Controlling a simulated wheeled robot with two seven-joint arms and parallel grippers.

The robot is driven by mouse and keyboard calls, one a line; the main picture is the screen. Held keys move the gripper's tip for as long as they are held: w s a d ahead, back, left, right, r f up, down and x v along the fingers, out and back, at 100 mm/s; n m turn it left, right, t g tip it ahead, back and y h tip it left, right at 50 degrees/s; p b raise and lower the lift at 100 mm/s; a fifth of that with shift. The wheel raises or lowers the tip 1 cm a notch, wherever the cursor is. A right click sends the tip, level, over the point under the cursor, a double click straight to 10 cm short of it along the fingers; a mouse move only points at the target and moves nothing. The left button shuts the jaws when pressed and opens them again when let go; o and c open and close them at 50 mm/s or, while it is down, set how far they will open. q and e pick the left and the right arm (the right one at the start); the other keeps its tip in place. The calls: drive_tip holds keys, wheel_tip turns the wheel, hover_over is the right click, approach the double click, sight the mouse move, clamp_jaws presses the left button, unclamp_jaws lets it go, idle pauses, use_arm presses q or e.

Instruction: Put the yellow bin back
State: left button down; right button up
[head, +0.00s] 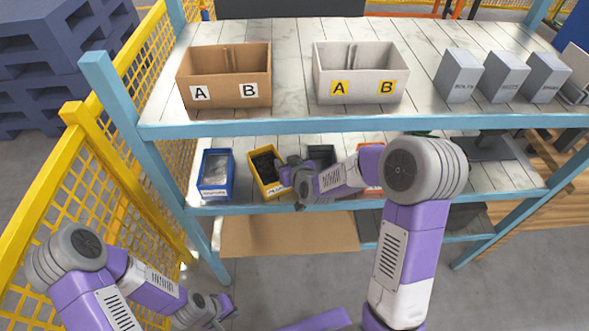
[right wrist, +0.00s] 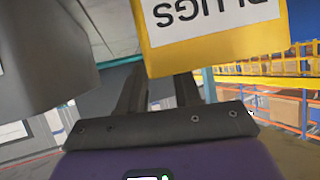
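The yellow bin (head: 267,172) sits on the lower shelf with dark items inside, between a blue bin and a dark grey bin. My right gripper (head: 287,170) is at its right side in the head view, partly hidden by its own wrist. In the right wrist view the yellow bin (right wrist: 215,35) shows upside down with its white "PLUGS" label. My right gripper's fingers (right wrist: 158,85) are apart there, with a gap between them, close to the bin's rim. Whether they touch it I cannot tell. My left gripper (head: 225,306) is low at the left, away from the shelf; its fingers are too small to judge.
A blue bin (head: 214,174) stands left of the yellow one; a dark grey bin (head: 321,156) stands to the right. A brown box (head: 225,75) and a white box (head: 360,75) sit on the upper shelf (head: 290,112), above my right gripper. A yellow mesh fence (head: 60,190) stands at left.

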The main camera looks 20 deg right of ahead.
drive_tip(key=p+v, duration=0.1)
drive_tip(key=v, duration=0.9)
drive_tip(key=s+a+f+m+g+y, duration=0.1)
drive_tip(key=s+a+f+g, duration=0.2)
drive_tip(key=s+f, duration=0.4)
drive_tip(key=s+a+f+m+g+y, duration=0.1)
drive_tip(key=s+a+f+g, duration=0.2)
drive_tip(key=f, duration=0.9)
drive_tip(key=s+a+f+m+g, duration=0.1)
drive_tip(key=s+a+f+g, duration=0.1)
drive_tip(key=s+f+g, duration=0.3)
drive_tip(key=s+f, duration=0.4)
drive_tip(key=s, duration=0.1)
drive_tip(key=shift+s+a+g+y, duration=0.3)
drive_tip(key=shift+a+g+y, duration=0.1)
drive_tip(key=shift+f, duration=0.15)
